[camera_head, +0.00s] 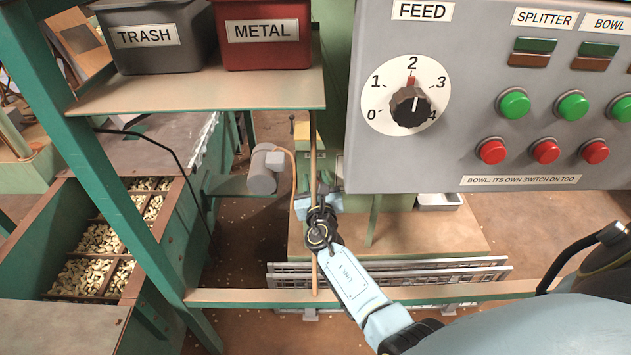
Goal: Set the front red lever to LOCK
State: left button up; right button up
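I cannot make out a red lever or a LOCK mark in the head view. My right arm comes in from the lower right and reaches up to the middle. Its gripper (335,176) is small, far off and seen from behind, in front of the green machine, beside a thin upright brown post. I cannot tell whether its fingers are open or shut, or whether they touch anything. My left gripper is not in view.
A grey panel (452,165) with a FEED dial (406,96) and green and red buttons fills the upper right. A shelf (200,95) holds grey TRASH (160,55) and red METAL (262,55) bins. Nut hoppers (125,235) stand left. A green rail (240,298) crosses the front.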

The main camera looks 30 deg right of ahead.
jog(key=c, duration=0.7)
grip_shut()
jog(key=shift+r, duration=0.15)
